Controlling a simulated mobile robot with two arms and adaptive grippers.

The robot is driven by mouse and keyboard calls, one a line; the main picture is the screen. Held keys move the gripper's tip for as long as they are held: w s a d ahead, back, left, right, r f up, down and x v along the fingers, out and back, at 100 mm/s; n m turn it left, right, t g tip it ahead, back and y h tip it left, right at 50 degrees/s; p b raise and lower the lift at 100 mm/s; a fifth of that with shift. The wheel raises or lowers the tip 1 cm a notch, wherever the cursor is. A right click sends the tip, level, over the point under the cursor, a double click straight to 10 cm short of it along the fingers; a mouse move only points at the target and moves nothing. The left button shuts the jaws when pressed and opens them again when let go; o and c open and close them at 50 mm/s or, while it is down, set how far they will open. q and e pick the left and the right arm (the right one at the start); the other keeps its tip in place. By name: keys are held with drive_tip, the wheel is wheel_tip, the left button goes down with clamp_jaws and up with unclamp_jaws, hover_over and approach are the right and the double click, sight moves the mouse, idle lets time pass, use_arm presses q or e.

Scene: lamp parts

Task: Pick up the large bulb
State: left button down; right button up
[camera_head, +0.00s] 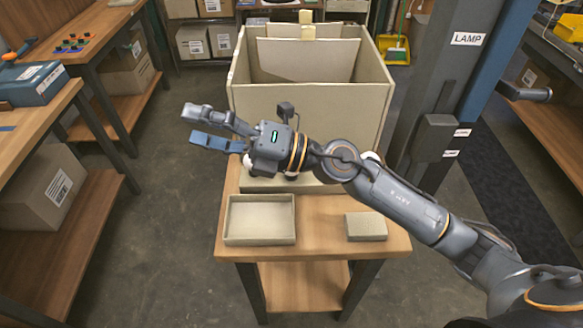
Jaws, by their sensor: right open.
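My right gripper (194,125) is open and empty, with its fingers pointing left, past the left side of the small wooden table (325,212). Its wrist and arm cross in front of a low tan tray (312,187) at the table's middle. A small white rounded shape (247,161) peeks out below the gripper's body, and another white rounded shape (371,156) shows behind my arm. They may be bulbs, but they are mostly hidden and I cannot tell which is the large one. My left gripper is not in view.
A large open cardboard box (310,103) with a divider stands behind the tray. An empty shallow tray (260,220) and a small box (366,227) sit at the table's front. A grey post (440,75) labelled LAMP stands at right. A workbench (40,110) is at left.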

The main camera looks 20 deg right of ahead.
drive_tip(key=w+d+f+n+g+h, duration=0.25)
drive_tip(key=f+n+g+h, duration=0.35)
drive_tip(key=f, duration=0.4)
drive_tip(key=w+d+f+n+t+h, duration=0.15)
drive_tip(key=d+h, duration=0.35)
drive_tip(key=d, duration=0.5)
drive_tip(key=w+d+f+h, duration=0.3)
drive_tip(key=d+h, duration=0.3)
drive_tip(key=d, duration=0.3)
drive_tip(key=p+x, duration=0.1)
drive_tip(key=x, duration=0.3)
drive_tip(key=p+x, duration=0.1)
drive_tip(key=x, duration=0.3)
drive_tip(key=shift+w+a+r, duration=0.1)
drive_tip(key=shift+w+r, duration=0.05)
drive_tip(key=shift+w, duration=0.05)
drive_tip(key=shift+w+a+f+p, duration=0.15)
drive_tip(key=shift+w+f+p, duration=0.05)
drive_tip(key=shift+f+p, duration=0.25)
drive_tip(key=p+x, duration=0.1)
drive_tip(key=x, duration=0.2)
drive_tip(key=shift+w+a+f, duration=0.1)
drive_tip(key=shift+w+a, duration=0.1)
drive_tip(key=shift+a, duration=0.1)
drive_tip(key=shift+w+f+p, duration=0.15)
drive_tip(key=shift+f+p, duration=0.15)
drive_tip(key=shift+f, duration=0.2)
drive_tip(key=c, duration=1.1)
